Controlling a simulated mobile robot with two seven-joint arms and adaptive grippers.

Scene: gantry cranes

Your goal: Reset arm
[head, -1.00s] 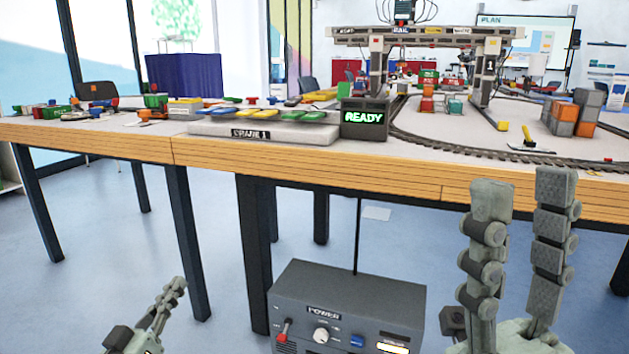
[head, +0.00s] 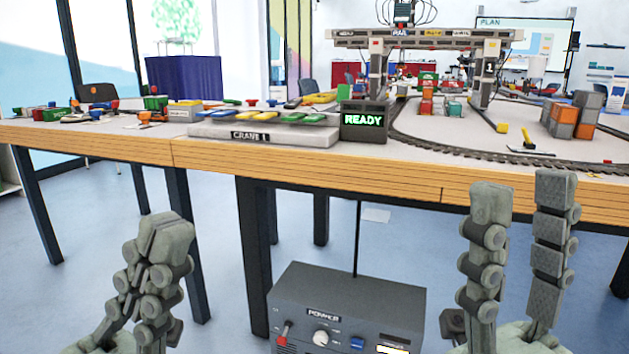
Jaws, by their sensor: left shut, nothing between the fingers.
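My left gripper (head: 158,232) is at the lower left of the head view, upright in front of the table. Its fingers are together with nothing between them. My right gripper (head: 522,190) is at the lower right, upright, with its two fingers apart and empty. Both grippers are in front of the table edge and touch nothing that I can see.
A long wood-edged table (head: 300,170) crosses the view. On it are the CRANE 1 button panel (head: 262,134), a READY display (head: 363,121), a gantry crane (head: 425,40), a rail track (head: 470,151) and stacked blocks (head: 572,115). A grey power box (head: 350,300) stands low between my grippers.

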